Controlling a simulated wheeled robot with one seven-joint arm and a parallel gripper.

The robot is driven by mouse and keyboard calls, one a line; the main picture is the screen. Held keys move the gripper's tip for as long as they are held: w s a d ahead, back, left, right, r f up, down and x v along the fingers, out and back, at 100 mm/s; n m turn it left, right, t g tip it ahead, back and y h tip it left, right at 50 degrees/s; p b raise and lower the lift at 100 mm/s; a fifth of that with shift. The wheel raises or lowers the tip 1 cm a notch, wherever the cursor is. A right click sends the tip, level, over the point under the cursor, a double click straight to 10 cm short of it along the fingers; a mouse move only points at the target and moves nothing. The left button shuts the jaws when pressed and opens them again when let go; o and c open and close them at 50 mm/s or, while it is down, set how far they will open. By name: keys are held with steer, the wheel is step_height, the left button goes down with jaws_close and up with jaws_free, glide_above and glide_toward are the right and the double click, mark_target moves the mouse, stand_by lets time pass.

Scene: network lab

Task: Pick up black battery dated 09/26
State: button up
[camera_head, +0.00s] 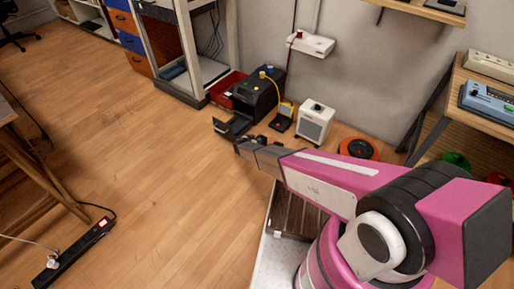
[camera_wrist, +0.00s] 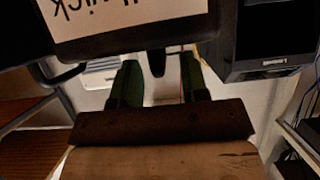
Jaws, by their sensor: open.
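I cannot make out a black battery dated 09/26 in either view, and no date is readable. In the head view my gripper (camera_head: 243,146) is at the far end of my pink and grey arm, in front of the black device on the floor. It is open, and nothing shows held in it. In the wrist view a black-edged thing with a pale label (camera_wrist: 130,14) fills the top. Its lettering is upside down and cut off.
A black device (camera_head: 257,97) stands on the floor by the wall, with a white box (camera_head: 315,122) and an orange-red reel (camera_head: 359,148) to its right. A wooden shelf unit (camera_head: 475,138) is at right. A power strip (camera_head: 79,260) lies at left. The middle floor is clear.

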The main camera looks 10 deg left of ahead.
steer(key=shift+x, duration=0.9)
jaws_close()
steer(key=shift+r, duration=0.1)
stand_by(0.6)
